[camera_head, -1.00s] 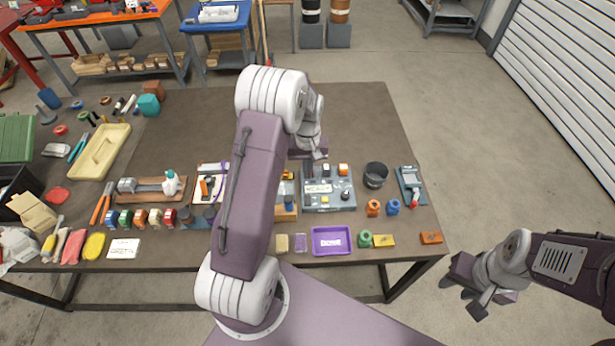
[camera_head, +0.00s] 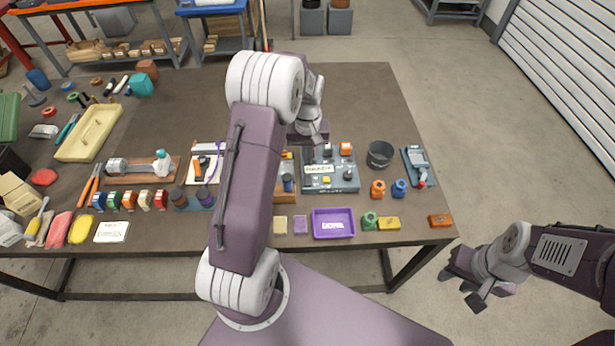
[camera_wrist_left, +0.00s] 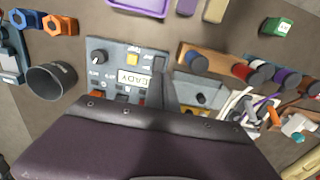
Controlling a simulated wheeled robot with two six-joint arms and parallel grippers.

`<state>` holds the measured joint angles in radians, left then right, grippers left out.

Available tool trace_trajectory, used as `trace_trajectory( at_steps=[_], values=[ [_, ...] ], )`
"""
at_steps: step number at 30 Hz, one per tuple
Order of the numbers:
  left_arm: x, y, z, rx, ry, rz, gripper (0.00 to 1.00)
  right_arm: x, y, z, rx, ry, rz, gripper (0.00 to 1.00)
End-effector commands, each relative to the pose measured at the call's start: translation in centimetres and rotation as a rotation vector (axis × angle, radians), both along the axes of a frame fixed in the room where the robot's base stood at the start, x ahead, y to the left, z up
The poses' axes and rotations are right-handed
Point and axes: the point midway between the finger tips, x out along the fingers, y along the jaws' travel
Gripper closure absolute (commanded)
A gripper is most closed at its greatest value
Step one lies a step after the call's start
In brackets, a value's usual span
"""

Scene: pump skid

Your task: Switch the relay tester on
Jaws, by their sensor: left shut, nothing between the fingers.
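The relay tester seems to be the grey-blue panel (camera_head: 343,184) on the bench, right of my left arm. In the left wrist view the panel (camera_wrist_left: 101,74) shows a black knob, a yellow button, a white label and an orange part. My left gripper (camera_head: 308,150) is shut and empty, over the panel's left part. In the wrist view its fingers (camera_wrist_left: 158,80) cover part of the panel beside the label; I cannot tell whether they touch it. My right gripper (camera_head: 467,287) hangs off the bench's front right corner; its jaw opening is unclear.
A dark cup (camera_head: 380,154) stands right of the panel, with orange and blue rings (camera_head: 399,188) before it. A purple tray (camera_head: 333,223) lies near the front edge. The bench's back is clear.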

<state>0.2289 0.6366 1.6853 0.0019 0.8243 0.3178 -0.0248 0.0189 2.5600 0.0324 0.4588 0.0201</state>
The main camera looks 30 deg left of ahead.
Motion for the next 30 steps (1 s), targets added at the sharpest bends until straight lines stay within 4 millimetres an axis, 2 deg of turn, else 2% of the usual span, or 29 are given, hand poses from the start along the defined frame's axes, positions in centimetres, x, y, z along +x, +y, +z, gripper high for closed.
trace_trajectory(
  at_steps=[6,13,18,27,30],
  values=[
    [-0.1,0.0,-4.8,-0.001,0.005,0.000,1.00,0.0,0.0,0.4,0.000,0.000,0.000,0.64],
    [-0.1,0.0,-8.5,-0.001,0.003,0.000,1.00,0.0,0.0,0.9,0.000,0.000,0.000,0.64],
    [-0.1,0.0,-9.6,0.000,0.000,0.000,1.00,0.0,0.0,1.0,0.000,0.000,0.000,0.64],
    [0.0,0.0,-9.7,0.000,0.000,0.000,1.00,0.0,0.0,0.9,0.000,0.000,0.000,0.64],
    [-0.1,-0.1,-10.5,-0.001,0.001,0.000,1.00,0.0,0.0,0.4,0.000,0.000,0.000,0.64]
  ],
)
